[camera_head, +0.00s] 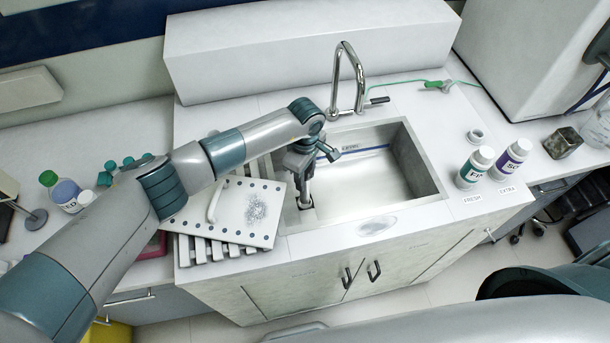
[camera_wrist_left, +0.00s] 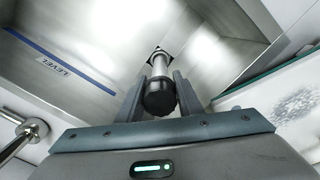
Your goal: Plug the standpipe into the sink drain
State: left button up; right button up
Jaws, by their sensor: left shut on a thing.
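My left gripper (camera_head: 303,178) reaches down into the left part of the steel sink (camera_head: 375,170). It is shut on the standpipe (camera_head: 305,194), a steel tube held about upright. In the left wrist view the standpipe (camera_wrist_left: 160,70) sits between the two fingers (camera_wrist_left: 158,100), with its black cap toward the camera. Its far end points at the dark sink drain (camera_wrist_left: 156,49) in the sink floor; I cannot tell whether the end is inside it. The drain is mostly hidden by the gripper and pipe in the head view. My right gripper is not in view.
A curved faucet (camera_head: 345,75) stands behind the sink. A perforated white board (camera_head: 235,210) lies left of it. Two labelled bottles (camera_head: 475,167) (camera_head: 510,158) stand to the right. A blue level line (camera_wrist_left: 60,60) marks the sink wall. The sink's right half is empty.

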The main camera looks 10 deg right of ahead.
pick_arm(q)
jog(key=shift+f, duration=1.7)
jog(key=o, duration=1.1)
jog(key=shift+r, duration=0.1)
notch_tip(320, 180, up, 12)
jog(key=shift+f, duration=0.1)
dwell(1.0)
